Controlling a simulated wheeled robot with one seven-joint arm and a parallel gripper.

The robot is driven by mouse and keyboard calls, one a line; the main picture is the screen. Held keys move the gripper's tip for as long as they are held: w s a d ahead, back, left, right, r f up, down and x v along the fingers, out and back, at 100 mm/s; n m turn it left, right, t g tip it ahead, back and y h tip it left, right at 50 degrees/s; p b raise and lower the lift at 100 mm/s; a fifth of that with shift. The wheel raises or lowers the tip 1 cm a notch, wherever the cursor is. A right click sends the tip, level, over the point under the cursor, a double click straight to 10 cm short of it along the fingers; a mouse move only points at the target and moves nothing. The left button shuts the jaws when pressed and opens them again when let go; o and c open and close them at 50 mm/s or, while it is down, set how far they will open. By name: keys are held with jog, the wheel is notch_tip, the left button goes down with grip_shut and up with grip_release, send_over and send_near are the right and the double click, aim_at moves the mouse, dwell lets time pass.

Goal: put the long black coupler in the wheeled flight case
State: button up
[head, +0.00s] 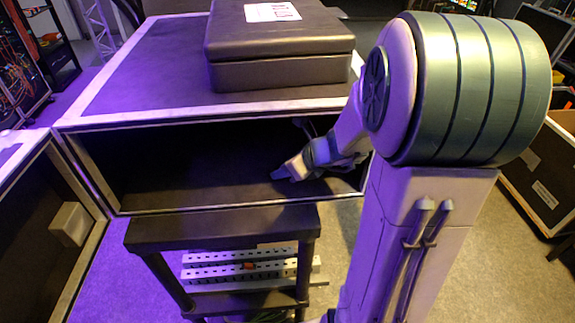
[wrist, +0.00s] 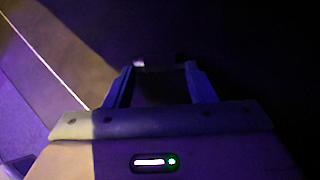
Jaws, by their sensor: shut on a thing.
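A big dark case with pale metal edging (head: 90,209) stands open towards me in the head view; I take it for the flight case, but no wheels show. My gripper (head: 289,173) is inside its opening, at the right, low over the dark floor. In the wrist view my gripper (wrist: 160,80) is shut on a dark piece (wrist: 158,84) between its two fingers. It fits the long black coupler, but deep shadow hides its length and ends. I cannot tell whether it touches the case floor.
A dark lidded box (head: 280,68) with a white label sits on top of the case. Bare floor shows at the lower right.

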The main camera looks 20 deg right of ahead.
jog(key=shift+f, duration=0.1)
jog(key=shift+f, duration=0.15)
jog(key=o, duration=1.1)
jog(key=shift+c, duration=0.2)
jog(key=shift+r, duration=0.2)
